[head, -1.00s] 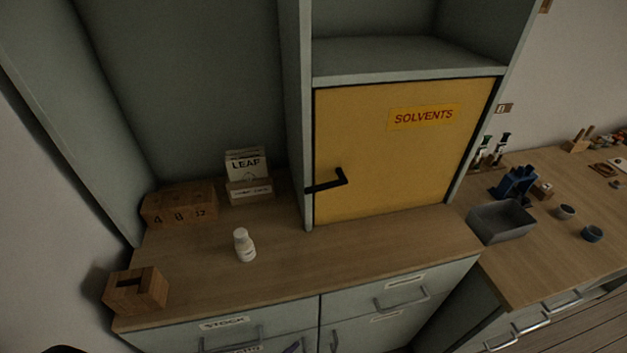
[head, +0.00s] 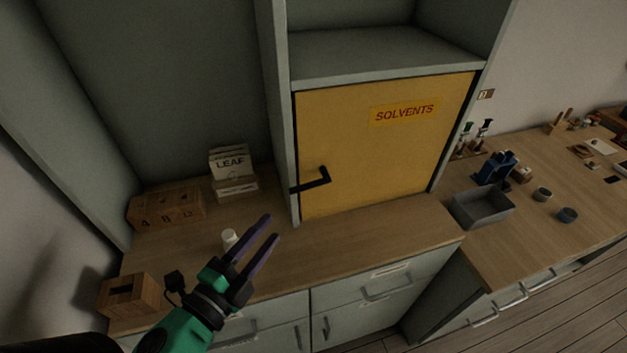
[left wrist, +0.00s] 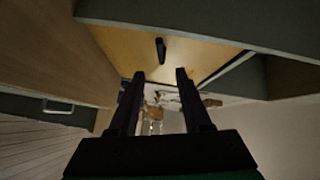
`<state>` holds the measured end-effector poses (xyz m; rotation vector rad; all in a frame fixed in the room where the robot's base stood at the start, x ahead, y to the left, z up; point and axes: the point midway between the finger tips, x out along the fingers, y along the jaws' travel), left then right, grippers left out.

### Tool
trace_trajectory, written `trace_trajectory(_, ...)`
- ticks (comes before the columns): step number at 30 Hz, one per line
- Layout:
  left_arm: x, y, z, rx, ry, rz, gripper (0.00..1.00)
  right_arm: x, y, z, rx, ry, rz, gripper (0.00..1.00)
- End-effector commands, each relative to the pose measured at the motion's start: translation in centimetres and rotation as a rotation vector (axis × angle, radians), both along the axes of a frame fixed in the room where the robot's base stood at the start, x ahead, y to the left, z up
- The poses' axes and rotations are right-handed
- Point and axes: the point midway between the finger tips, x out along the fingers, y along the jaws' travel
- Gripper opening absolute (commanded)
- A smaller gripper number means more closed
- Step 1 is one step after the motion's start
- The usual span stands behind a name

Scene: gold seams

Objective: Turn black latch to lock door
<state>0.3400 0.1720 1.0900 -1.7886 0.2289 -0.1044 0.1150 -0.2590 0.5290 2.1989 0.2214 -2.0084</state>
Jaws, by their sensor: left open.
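The yellow door (head: 390,150) marked SOLVENTS is closed in its grey cabinet frame in the head view. The black latch (head: 318,181) sits at the door's left edge, with its long arm near level and pointing left over the frame. In the left wrist view the latch (left wrist: 161,50) shows as a short dark bar on the yellow door (left wrist: 125,50). My left gripper (head: 269,228) is open and empty, above the counter, below and left of the latch and apart from it. Its fingers (left wrist: 160,76) also show in the left wrist view. My right gripper is not in view.
A white bottle (head: 230,238) stands on the counter, partly behind my left gripper. A grey bin (head: 482,208) is at right. The counter before the door is clear.

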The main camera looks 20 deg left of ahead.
Motion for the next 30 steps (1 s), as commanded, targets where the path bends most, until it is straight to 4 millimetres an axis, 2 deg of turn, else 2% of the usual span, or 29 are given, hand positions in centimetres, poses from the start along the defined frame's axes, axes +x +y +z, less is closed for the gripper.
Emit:
trace_trajectory(12,2.8,-0.8,-0.3,0.007,-0.005,-0.011,0.48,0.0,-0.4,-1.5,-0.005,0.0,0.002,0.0)
trace_trajectory(15,4.6,-1.2,0.5,0.002,-0.005,-0.007,0.48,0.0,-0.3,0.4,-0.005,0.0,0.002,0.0)
trace_trajectory(21,8.8,-1.9,0.5,0.004,-0.003,-0.002,0.48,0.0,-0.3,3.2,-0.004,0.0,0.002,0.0)
trace_trajectory(27,12.8,-2.8,-0.3,0.002,-0.002,-0.001,0.48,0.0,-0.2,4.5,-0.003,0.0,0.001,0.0)
trace_trajectory(30,13.9,-3.0,-0.6,0.002,-0.001,-0.001,0.48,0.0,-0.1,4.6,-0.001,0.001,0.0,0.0)
